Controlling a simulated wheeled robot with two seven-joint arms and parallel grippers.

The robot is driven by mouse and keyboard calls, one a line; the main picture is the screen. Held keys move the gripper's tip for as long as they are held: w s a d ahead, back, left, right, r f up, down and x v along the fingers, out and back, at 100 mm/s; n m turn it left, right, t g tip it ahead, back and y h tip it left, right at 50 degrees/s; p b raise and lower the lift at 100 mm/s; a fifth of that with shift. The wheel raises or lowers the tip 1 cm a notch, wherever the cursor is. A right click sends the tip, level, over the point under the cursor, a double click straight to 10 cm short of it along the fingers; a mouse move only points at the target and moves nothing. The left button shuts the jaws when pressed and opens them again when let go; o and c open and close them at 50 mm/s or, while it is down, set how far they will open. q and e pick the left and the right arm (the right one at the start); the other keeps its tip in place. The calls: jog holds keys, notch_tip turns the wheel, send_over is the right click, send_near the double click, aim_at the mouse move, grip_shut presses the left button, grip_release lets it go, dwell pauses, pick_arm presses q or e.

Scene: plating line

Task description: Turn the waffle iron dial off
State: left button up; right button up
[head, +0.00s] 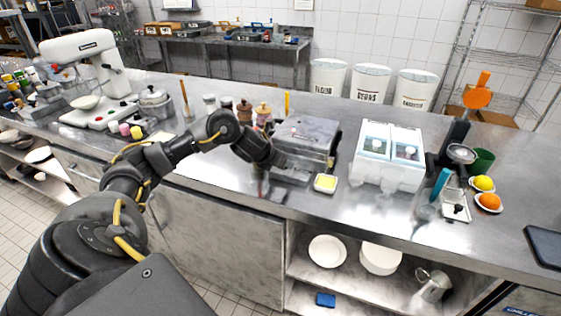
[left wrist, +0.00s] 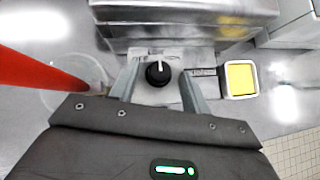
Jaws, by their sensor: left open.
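The waffle iron (head: 306,137) is a grey metal box on the steel counter, right of my left forearm. In the left wrist view its metal body (left wrist: 190,25) fills the top. Its dial (left wrist: 158,73) is a round black knob with a white mark pointing about straight up in that view. My left gripper (left wrist: 160,80) is open, with one finger on each side of the dial. I cannot tell whether the fingers touch it. In the head view the dial is hidden behind my arm and gripper. My right gripper is not in view.
A small square dish (head: 325,184) with yellow contents sits right of the gripper. A red bar (left wrist: 40,70) lies at the left of the wrist view. A white two-bin container (head: 388,158) stands right of the iron. Wooden mills (head: 263,112) stand behind my arm.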

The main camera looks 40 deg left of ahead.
pick_arm(q)
jog(key=shift+c, duration=0.5)
jog(key=c, duration=0.9)
jog(key=shift+d+r+n+y+p, duration=0.1)
jog(key=shift+r+n+y+p, duration=0.2)
jog(key=shift+p, duration=0.45)
jog(key=n+g+y+p, duration=0.1)
jog(key=n+y+p, duration=0.1)
jog(key=p, duration=0.3)
jog(key=n+g+y+p, duration=0.1)
jog(key=n+y+p, duration=0.1)
jog(key=n+p, duration=0.2)
jog(key=d+n+g+y+p, duration=0.1)
jog(key=n+p, duration=0.2)
jog(key=p, duration=0.2)
jog(key=shift+w+d+y+p, duration=0.1)
jog(key=shift+w+y+p, duration=0.25)
jog(key=shift+y+p, duration=0.05)
jog(key=shift+w+f+n+g+y+p, duration=0.1)
jog(key=shift+n+g+y+p, duration=0.15)
jog(key=shift+n+g+p, duration=0.3)
jog(key=shift+w+f+n+g+y+p, duration=0.1)
jog(key=shift+n+g+y+p, duration=0.15)
jog(key=shift+n+g+p, duration=0.3)
jog(key=o, duration=1)
jog(key=shift+f, duration=0.1)
